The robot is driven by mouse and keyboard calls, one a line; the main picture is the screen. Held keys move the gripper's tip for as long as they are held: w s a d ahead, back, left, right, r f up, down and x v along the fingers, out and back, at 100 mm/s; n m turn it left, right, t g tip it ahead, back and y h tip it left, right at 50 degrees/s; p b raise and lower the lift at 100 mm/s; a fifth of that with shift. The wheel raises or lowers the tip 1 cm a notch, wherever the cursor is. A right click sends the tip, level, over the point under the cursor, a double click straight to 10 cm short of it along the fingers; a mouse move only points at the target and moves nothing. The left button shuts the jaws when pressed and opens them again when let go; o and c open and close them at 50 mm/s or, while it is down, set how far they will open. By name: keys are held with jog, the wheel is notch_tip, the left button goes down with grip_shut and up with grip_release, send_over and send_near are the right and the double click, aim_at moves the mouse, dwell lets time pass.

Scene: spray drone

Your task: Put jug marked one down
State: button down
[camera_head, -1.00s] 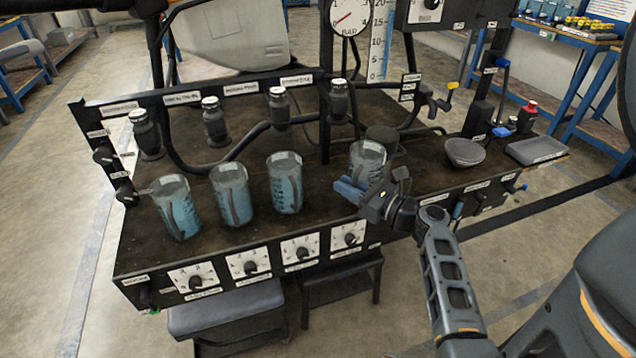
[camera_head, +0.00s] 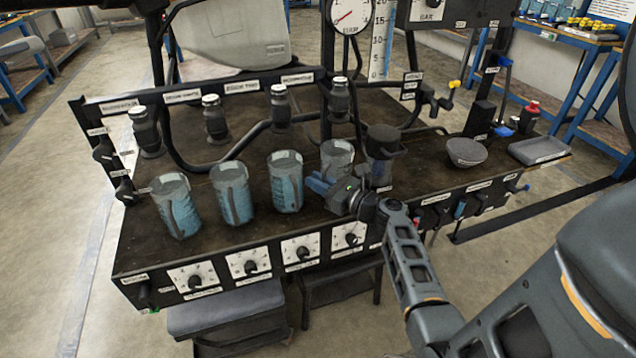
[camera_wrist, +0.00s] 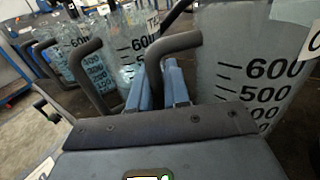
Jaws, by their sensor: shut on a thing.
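My gripper (camera_head: 322,184) is shut on the dark curved handle of a clear jug (camera_head: 337,155), the rightmost in the row on the dark bench (camera_head: 255,222). In the wrist view the blue fingers (camera_wrist: 172,86) close on a handle. Beside them, a large clear jug (camera_wrist: 240,60) shows 600 and 500 marks, with a white label cut off at the right edge. I cannot read a "one" on it. The held jug is upright and looks empty or nearly so. My gripper hides its lower part, so I cannot tell if it touches the bench.
Three jugs with bluish contents stand to the left: near left (camera_head: 176,208), middle (camera_head: 232,195) and closest to the held one (camera_head: 286,185). A dark canister (camera_head: 382,150) stands close on the right. A grey bowl (camera_head: 466,151) sits farther right. Capped nozzles (camera_head: 281,106) line the back.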

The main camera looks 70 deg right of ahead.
jog(key=shift+f, duration=0.15)
jog(key=c, duration=1.1)
grip_release()
